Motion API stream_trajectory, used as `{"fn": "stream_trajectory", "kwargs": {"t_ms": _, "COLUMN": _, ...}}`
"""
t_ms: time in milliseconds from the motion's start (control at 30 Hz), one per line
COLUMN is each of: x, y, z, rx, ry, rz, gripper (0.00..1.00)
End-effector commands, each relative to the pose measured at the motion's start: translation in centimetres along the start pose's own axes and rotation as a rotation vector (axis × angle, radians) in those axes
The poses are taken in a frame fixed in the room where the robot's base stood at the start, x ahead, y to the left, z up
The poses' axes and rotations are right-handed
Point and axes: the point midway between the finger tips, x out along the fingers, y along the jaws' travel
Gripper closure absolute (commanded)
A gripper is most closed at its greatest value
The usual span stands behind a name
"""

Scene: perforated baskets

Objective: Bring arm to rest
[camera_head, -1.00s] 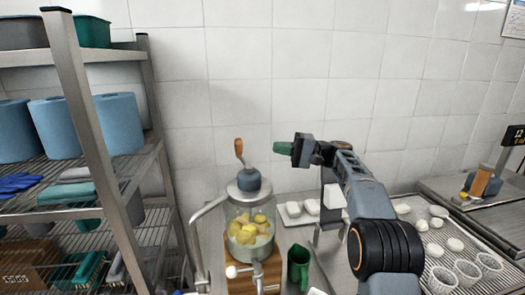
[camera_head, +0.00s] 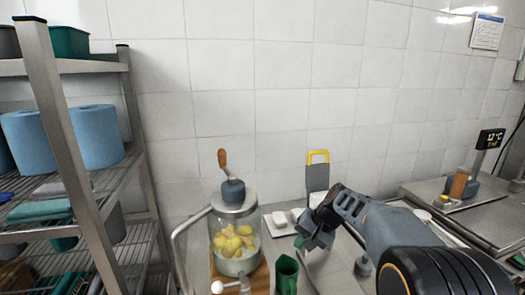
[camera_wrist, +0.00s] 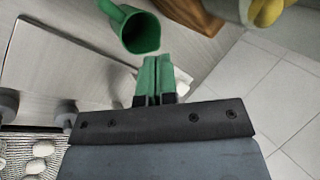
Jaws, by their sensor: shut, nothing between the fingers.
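My gripper (camera_head: 300,243) is low in the middle of the head view, pointing downward to the left, to the right of the glass jar. Its green fingers (camera_wrist: 156,75) are together and empty in the wrist view. A green jug (camera_head: 287,275) stands just below and left of the gripper in the head view. The wrist view shows the jug's open mouth (camera_wrist: 141,32) just beyond the fingertips; whether they touch cannot be told.
A glass jar with yellow fruit (camera_head: 234,242) and a wooden-handled lid stands left of the jug. A metal shelf rack (camera_head: 75,130) is at the left. A yellow-handled grey thing (camera_head: 317,175) stands behind my arm. A scale (camera_head: 462,188) is at the right.

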Motion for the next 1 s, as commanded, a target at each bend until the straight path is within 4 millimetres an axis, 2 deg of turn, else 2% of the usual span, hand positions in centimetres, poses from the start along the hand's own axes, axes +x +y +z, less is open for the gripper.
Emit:
{"fn": "stream_trajectory", "kwargs": {"t_ms": 33, "x": -0.7, "y": 1.7, "z": 2.6, "rx": -0.045, "ry": 0.031, "rz": 0.089, "gripper": 1.0}}
{"fn": "stream_trajectory", "kwargs": {"t_ms": 200, "x": -2.3, "y": 7.4, "z": 9.6, "rx": -0.213, "ry": 0.121, "rz": 0.344, "gripper": 1.0}}
{"fn": "stream_trajectory", "kwargs": {"t_ms": 300, "x": -3.1, "y": 9.7, "z": 12.8, "rx": -0.298, "ry": 0.164, "rz": 0.437, "gripper": 1.0}}
{"fn": "stream_trajectory", "kwargs": {"t_ms": 400, "x": -3.7, "y": 11.1, "z": 15.3, "rx": -0.359, "ry": 0.198, "rz": 0.491, "gripper": 1.0}}
{"fn": "stream_trajectory", "kwargs": {"t_ms": 500, "x": -4.2, "y": 11.5, "z": 16.9, "rx": -0.39, "ry": 0.228, "rz": 0.505, "gripper": 1.0}}
{"fn": "stream_trajectory", "kwargs": {"t_ms": 600, "x": -4.9, "y": 11.1, "z": 17.6, "rx": -0.406, "ry": 0.268, "rz": 0.495, "gripper": 1.0}}
{"fn": "stream_trajectory", "kwargs": {"t_ms": 733, "x": -5.8, "y": 10.4, "z": 17.8, "rx": -0.421, "ry": 0.307, "rz": 0.485, "gripper": 1.0}}
{"fn": "stream_trajectory", "kwargs": {"t_ms": 1000, "x": -5.9, "y": 10.2, "z": 17.8, "rx": -0.426, "ry": 0.314, "rz": 0.482, "gripper": 1.0}}
